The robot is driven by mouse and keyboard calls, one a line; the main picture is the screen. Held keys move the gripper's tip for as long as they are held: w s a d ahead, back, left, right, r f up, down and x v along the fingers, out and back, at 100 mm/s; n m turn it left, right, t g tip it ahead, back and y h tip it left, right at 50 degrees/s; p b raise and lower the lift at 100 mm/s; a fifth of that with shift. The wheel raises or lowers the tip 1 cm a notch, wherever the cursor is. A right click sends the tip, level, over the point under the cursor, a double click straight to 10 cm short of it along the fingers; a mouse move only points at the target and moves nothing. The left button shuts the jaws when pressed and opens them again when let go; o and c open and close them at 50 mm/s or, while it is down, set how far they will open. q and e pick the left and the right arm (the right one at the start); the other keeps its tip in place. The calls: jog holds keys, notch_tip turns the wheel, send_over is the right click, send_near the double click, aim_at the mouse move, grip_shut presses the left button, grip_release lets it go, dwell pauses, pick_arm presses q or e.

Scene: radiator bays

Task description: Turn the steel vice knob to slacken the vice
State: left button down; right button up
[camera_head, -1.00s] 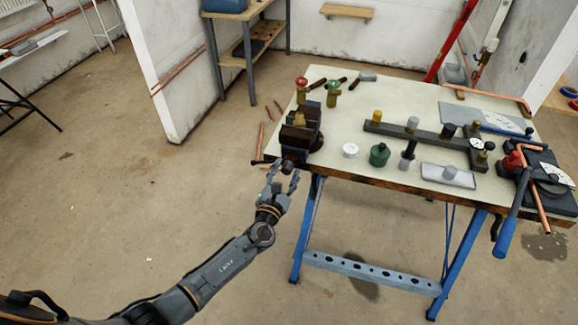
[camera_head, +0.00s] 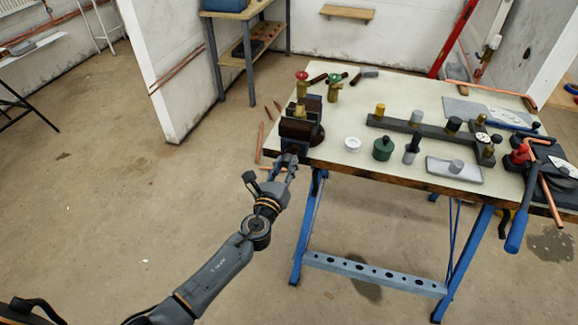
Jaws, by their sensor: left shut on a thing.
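The dark vice (camera_head: 303,130) is fixed at the left front corner of the workbench, with a brass piece (camera_head: 300,110) showing between its jaws. The vice knob (camera_head: 290,151) sticks out from the vice's front and is mostly hidden by my fingers. My left gripper (camera_head: 286,160) reaches up to it from below and is shut on it, with its fingers on either side. My right gripper is not in view.
The pale workbench (camera_head: 350,112) stands on blue legs. Red-topped (camera_head: 302,84) and green-topped (camera_head: 334,86) brass valves stand behind the vice. A white disc (camera_head: 352,143) and a green canister (camera_head: 382,149) stand to its right. The floor left of the bench is mostly clear.

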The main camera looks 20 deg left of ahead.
pick_arm(q)
jog(key=n+b, duration=0.1)
jog(key=n, duration=0.3)
jog(key=n+b, duration=0.1)
jog(key=n, duration=0.3)
jog(key=shift+f+n+b, duration=0.2)
jog(key=shift+n+b, duration=0.2)
jog(key=n, duration=0.3)
jog(key=shift+r, duration=0.1)
jog(key=n, duration=0.3)
jog(key=shift+r, duration=0.1)
jog(key=n, duration=0.3)
jog(key=shift+r, duration=0.15)
jog(key=n, duration=0.3)
jog(key=shift+n, duration=0.4)
jog(key=c, duration=1.2)
grip_release()
jog(key=shift+w, duration=0.15)
